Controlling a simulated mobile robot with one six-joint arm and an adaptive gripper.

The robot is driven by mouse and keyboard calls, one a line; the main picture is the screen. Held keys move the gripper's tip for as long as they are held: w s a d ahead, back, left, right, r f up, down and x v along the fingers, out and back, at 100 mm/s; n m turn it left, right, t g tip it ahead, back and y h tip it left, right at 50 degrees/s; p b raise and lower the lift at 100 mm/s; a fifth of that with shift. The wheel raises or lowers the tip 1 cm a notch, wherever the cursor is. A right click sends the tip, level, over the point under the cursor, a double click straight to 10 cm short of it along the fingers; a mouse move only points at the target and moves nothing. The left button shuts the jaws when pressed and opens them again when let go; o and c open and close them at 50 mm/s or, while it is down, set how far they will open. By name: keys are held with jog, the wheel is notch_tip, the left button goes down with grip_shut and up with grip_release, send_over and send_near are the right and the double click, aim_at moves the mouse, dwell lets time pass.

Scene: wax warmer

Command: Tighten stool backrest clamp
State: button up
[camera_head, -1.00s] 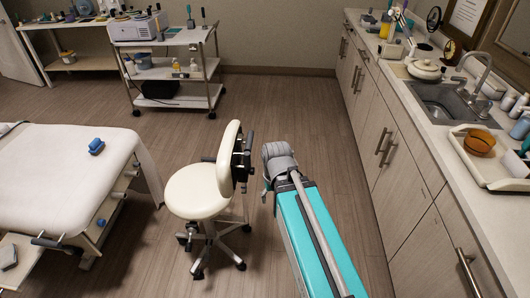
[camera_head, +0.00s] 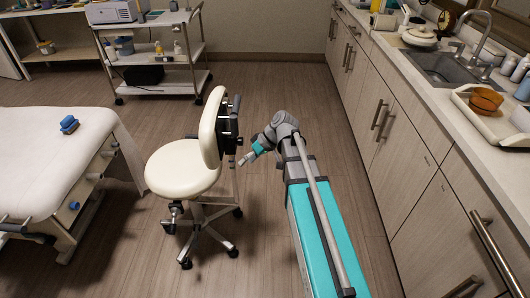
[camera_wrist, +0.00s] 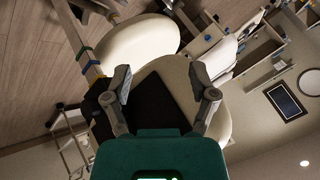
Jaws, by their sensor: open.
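The stool has a round cream seat (camera_head: 183,170) and an upright cream backrest (camera_head: 210,125). A dark bracket (camera_head: 229,122) with a upright handle-like part is fixed to the rear of the backrest; I cannot tell which part is the clamp. My gripper (camera_head: 243,160) is just right of the backrest, low behind the bracket, pointing left. In the wrist view the open, empty fingers (camera_wrist: 162,82) frame a black plate (camera_wrist: 164,105) on the cream backrest (camera_wrist: 180,72). A post with coloured bands (camera_wrist: 88,62) shows left of the fingers. No contact is clear.
A white-covered bed (camera_head: 60,165) stands left of the stool. Cabinets (camera_head: 400,140) with protruding handles line the right side. A wheeled cart (camera_head: 155,65) stands behind. The floor between stool and cabinets is open apart from my arm.

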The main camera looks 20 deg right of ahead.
jog(key=w+d+f+n+t+y+b, duration=0.25)
jog(key=w+f+n+y+b, duration=0.2)
jog(key=w+b, duration=0.4)
jog(key=n+t+y+b, duration=0.2)
jog(key=n+y+b, duration=0.25)
jog(key=b, duration=0.55)
send_near(240, 141)
jog(key=shift+w+d+f+m, duration=0.15)
jog(key=shift+w+f+m, duration=0.35)
jog(key=shift+w+f, duration=0.15)
jog(key=shift+a, duration=0.25)
jog(key=x, duration=0.7)
jog(key=shift+w+a, duration=0.1)
jog(key=shift+a, duration=0.15)
